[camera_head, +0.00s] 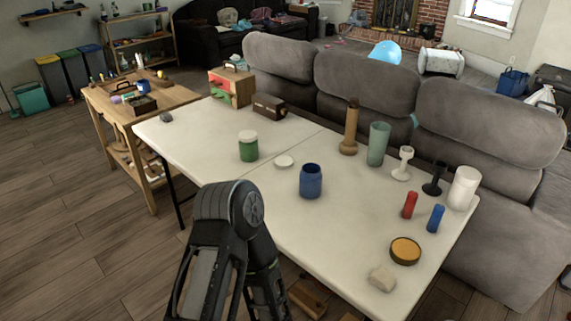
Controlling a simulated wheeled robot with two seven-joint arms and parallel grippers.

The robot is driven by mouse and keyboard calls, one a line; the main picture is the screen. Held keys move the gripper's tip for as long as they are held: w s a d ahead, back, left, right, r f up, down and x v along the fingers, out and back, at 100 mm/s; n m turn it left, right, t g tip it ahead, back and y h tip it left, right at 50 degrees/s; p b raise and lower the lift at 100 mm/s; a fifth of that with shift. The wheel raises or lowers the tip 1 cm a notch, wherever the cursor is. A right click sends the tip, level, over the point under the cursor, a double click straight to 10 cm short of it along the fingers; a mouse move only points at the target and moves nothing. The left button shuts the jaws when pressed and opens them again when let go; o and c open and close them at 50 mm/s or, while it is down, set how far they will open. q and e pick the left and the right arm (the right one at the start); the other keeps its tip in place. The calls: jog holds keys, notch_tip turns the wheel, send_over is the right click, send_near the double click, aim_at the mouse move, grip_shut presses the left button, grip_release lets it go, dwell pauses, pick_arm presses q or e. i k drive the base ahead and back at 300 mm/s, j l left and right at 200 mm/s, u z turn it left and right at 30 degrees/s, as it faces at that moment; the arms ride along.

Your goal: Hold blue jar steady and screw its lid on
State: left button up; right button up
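The blue jar (311,184) stands upright and open-topped near the middle of the white folding table. A round white lid (284,162) lies flat on the table just behind and left of it, apart from the jar. A green jar (248,149) with a white lid on it stands farther left. A dark bent arm link of mine rises at the bottom centre, in front of the table's near edge. Neither of my grippers shows, and nothing touches the blue jar or the loose lid.
A tall brown wooden object (351,130), a green glass (378,144), a white cylinder (463,188) and red (410,205) and blue (436,218) cylinders stand to the right. A round yellow-topped tin (405,251) lies near the front right. The grey sofa (470,110) backs the table.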

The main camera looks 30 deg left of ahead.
aim_at(311, 181)
jog(key=z, duration=0.9)
jog(key=j+z, duration=0.2)
jog(key=z, duration=0.15)
jog(key=k+j+z, duration=0.15)
jog(key=j+z, duration=0.25)
jog(key=k+j+z, duration=0.2)
jog(key=j+z, duration=0.2)
jog(key=k+j+z, duration=0.25)
jog(key=j+z, duration=0.15)
jog(key=k+j+z, duration=0.25)
jog(key=z, duration=0.15)
jog(key=k+j+z, duration=0.25)
jog(key=k+z, duration=0.15)
jog(key=k, duration=0.2)
jog(key=k+j+z, duration=0.1)
jog(key=k+z, duration=0.3)
jog(key=k, duration=0.15)
jog(key=k+u, duration=0.1)
jog(key=k, duration=0.65)
jog(key=k+j+u, duration=0.1)
jog(key=k, duration=0.6)
jog(key=k+j+u, duration=0.1)
jog(key=k+j, duration=0.15)
jog(key=k, duration=0.5)
